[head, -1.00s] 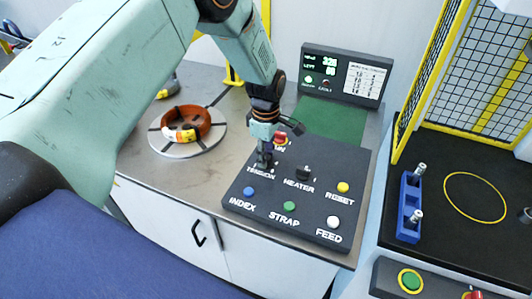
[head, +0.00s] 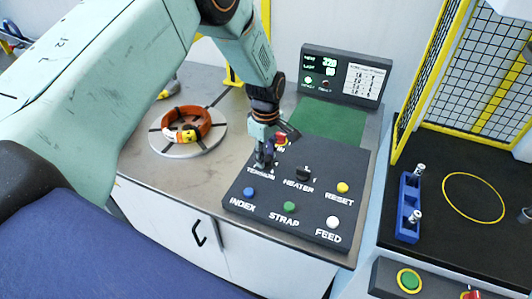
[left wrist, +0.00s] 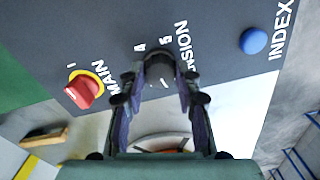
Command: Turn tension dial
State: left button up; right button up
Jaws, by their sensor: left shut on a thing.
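The black tension dial (left wrist: 160,68) sits on the dark control panel, with the numbers 4 and 5 and part of its label beside it in the left wrist view. My left gripper (left wrist: 158,75) is shut on the dial, one finger on each side of it. In the head view my left gripper (head: 264,160) points down onto the panel (head: 318,218) at the TENSION label and mostly hides the dial. The dial's exact setting cannot be read. My right gripper is in neither view.
Close by are the red main switch (head: 281,140), black heater knob (head: 304,173), yellow reset (head: 342,187), blue index (head: 248,191), green strap (head: 289,207) and white feed (head: 333,222) buttons. A display (head: 342,75) stands behind. An orange-brown coil (head: 203,119) lies on a round turntable (head: 217,140).

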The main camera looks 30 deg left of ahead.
aim_at(266, 157)
pick_arm(q)
jog(key=m, duration=0.4)
jog(key=shift+w+r+m, duration=0.15)
jog(key=shift+r+m, duration=0.05)
jog(key=shift+m, duration=0.1)
jog(key=m, duration=0.5)
jog(key=shift+p, duration=0.3)
jog(key=m, duration=0.5)
jog(key=shift+w+m, duration=0.1)
jog(key=shift+m, duration=0.3)
jog(key=shift+a+m, duration=0.1)
jog(key=shift+m, duration=2.4)
jog(key=o, duration=1.1)
jog(key=shift+s+f, duration=0.1)
jog(key=shift+s, duration=0.1)
jog(key=shift+o, duration=0.2)
notch_tip(266, 157, up, 12)
